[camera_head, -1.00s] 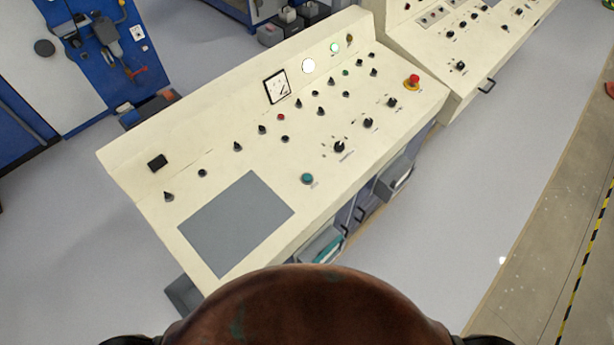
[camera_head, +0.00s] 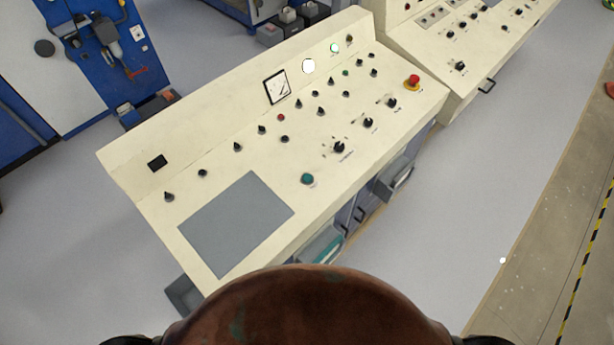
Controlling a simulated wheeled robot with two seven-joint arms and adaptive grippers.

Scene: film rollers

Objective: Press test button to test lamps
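A cream control console (camera_head: 215,150) stands in front of me with several black knobs, a gauge (camera_head: 277,87) and a grey flat panel (camera_head: 236,222). Two round lamps show on its upright back: one bright white (camera_head: 308,66) and a smaller one with a greenish rim (camera_head: 335,48). A teal push button (camera_head: 307,179) sits near the front edge, right of the grey panel. A red button (camera_head: 281,117) is in the knob rows. I cannot read the labels, so I cannot tell which button is the test button. Neither gripper is in view.
A red emergency stop (camera_head: 412,81) sits at the console's right end. A second cream console (camera_head: 440,50) stands beyond it at upper right. A blue tool board (camera_head: 100,60) stands at upper left. Grey floor (camera_head: 470,190) is open on the right.

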